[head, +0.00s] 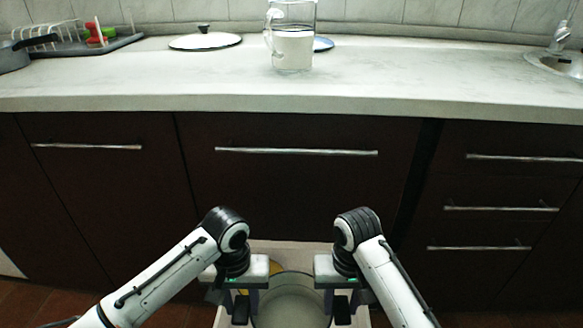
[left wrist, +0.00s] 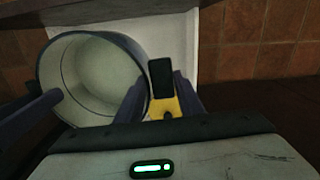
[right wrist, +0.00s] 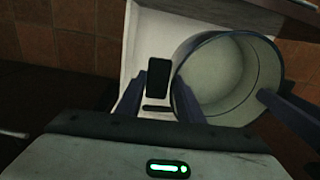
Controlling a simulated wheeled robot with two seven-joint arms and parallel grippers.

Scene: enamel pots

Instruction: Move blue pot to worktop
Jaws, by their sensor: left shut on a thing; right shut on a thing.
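The blue pot (head: 292,308) is low in front of the cabinets, between my grippers. It shows a pale inside and a dark blue rim, and I look into it in the left wrist view (left wrist: 92,78) and the right wrist view (right wrist: 216,74). My left gripper (head: 245,303) is shut at its left side and my right gripper (head: 338,303) at its right side. The fingers hide the exact grip points. The worktop (head: 180,80) is above and beyond the pot.
A pale box or drawer (head: 290,247) surrounds the pot; a yellow item (left wrist: 165,105) is beside it. On the worktop are a glass jug (head: 292,45), a lid (head: 205,41), a dish rack (head: 42,42) and a sink (head: 560,64). The worktop's front middle is clear.

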